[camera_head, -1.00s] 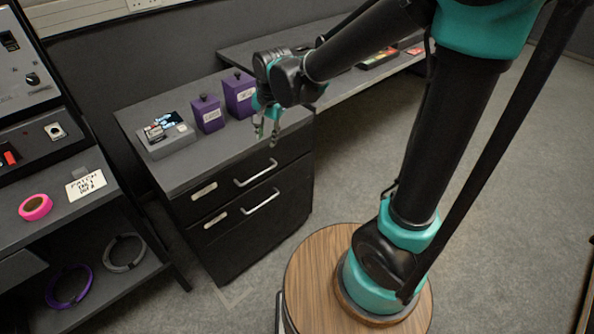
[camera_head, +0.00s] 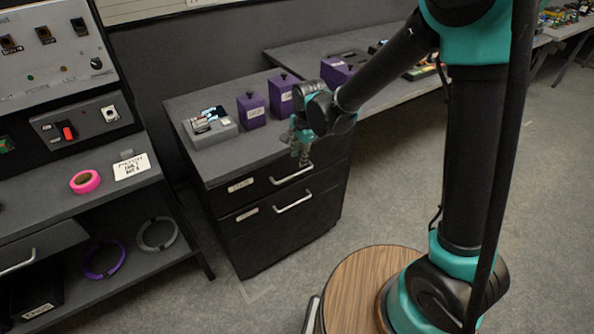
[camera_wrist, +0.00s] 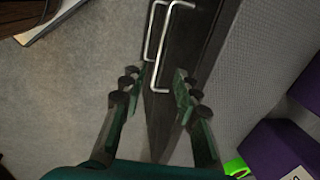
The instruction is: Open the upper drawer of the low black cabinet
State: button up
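The low black cabinet (camera_head: 285,235) stands left of the wooden round base top, with two drawers that look shut. The upper drawer (camera_head: 240,200) has a silver bar handle (camera_head: 291,175), which also shows in the wrist view (camera_wrist: 169,45). The lower drawer's handle (camera_head: 293,203) is below it, and left of it in the wrist view (camera_wrist: 152,28). My gripper (camera_head: 304,160) is at the cabinet's front top edge, just above the upper handle. In the wrist view its fingers (camera_wrist: 163,75) are apart and empty, with the handles beyond the tips. Exact clearance cannot be told.
Purple boxes (camera_head: 252,111) and a grey tray-like box (camera_head: 211,130) stand on the cabinet top. A shelf unit with a pink tape roll (camera_head: 85,181) is at the left. A long grey bench (camera_head: 385,95) runs behind. Floor in front of the cabinet is clear.

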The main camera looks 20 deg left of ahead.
aim_at(296, 174)
jog(key=f, duration=0.2)
jog(key=a+f, duration=0.1)
jog(key=f, duration=0.2)
jog(key=w+f, duration=0.1)
jog(key=f, duration=0.2)
jog(key=shift+a+f, duration=0.15)
grip_shut()
dwell(0.3)
